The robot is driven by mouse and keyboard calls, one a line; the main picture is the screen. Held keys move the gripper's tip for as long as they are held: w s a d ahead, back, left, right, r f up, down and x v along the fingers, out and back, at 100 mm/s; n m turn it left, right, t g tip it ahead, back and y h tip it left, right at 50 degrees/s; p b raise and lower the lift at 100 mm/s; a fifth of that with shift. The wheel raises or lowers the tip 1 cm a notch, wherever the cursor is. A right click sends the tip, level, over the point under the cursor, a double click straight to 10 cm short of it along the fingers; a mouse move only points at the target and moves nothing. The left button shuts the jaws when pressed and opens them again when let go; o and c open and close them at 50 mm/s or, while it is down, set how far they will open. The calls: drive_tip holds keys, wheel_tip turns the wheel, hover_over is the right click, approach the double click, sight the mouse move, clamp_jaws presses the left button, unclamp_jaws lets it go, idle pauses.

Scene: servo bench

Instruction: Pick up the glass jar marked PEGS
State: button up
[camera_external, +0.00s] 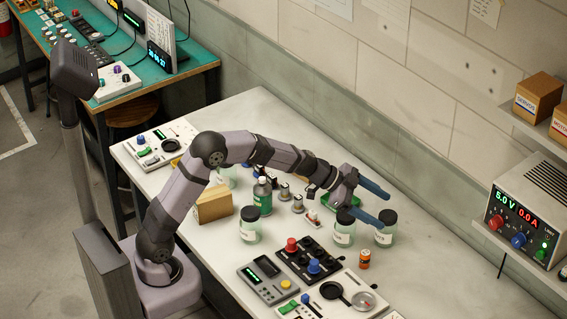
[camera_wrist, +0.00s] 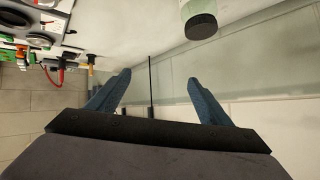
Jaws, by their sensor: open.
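Several glass jars with dark lids and pale labels stand on the white bench: one at the front left (camera_external: 249,228), one below my gripper (camera_external: 344,232), one to its right (camera_external: 385,232), and one partly hidden behind the arm (camera_external: 226,177). I cannot read the labels, so I cannot tell which is marked PEGS. My gripper (camera_external: 387,212) is open and empty, with its blue fingers pointing right above the two right-hand jars. In the wrist view, a dark-lidded jar (camera_wrist: 200,22) shows at the top, beyond the fingers and apart from them.
A black panel with knobs (camera_external: 308,260), a grey meter (camera_external: 268,280) and a small orange can (camera_external: 364,259) are in front. The bench's right side is clear (camera_external: 450,270); a wall runs behind.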

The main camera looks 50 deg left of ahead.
drive_tip(key=s+a+f+n+h+b, duration=0.15)
drive_tip(key=a+f, duration=0.25)
drive_tip(key=a, duration=0.4)
drive_tip(key=t+b, duration=0.1)
drive_tip(key=b, duration=0.2)
hover_over(336, 221)
drive_tip(key=s+a, duration=0.1)
drive_tip(key=a, duration=0.1)
drive_tip(key=f, duration=0.2)
drive_tip(key=shift+h, duration=0.35)
drive_tip(key=shift+d+f+p, duration=0.15)
drive_tip(key=shift+f+p, duration=0.05)
drive_tip(key=shift+f, duration=1.2)
drive_tip(key=shift+d+f+p, duration=0.1)
drive_tip(key=shift+f+p, duration=0.05)
drive_tip(key=shift+f, duration=1.2)
drive_tip(key=shift+f, duration=0.1)
drive_tip(key=shift+f+n, duration=0.25)
drive_tip(key=shift+f, duration=0.1)
drive_tip(key=shift+p+x, duration=0.5)
drive_tip(key=shift+x, duration=2.05)
drive_tip(key=shift+f, duration=0.1)
drive_tip(key=shift+c, duration=0.6)
drive_tip(key=shift+a, duration=0.1)
drive_tip(key=c, duration=1.1)
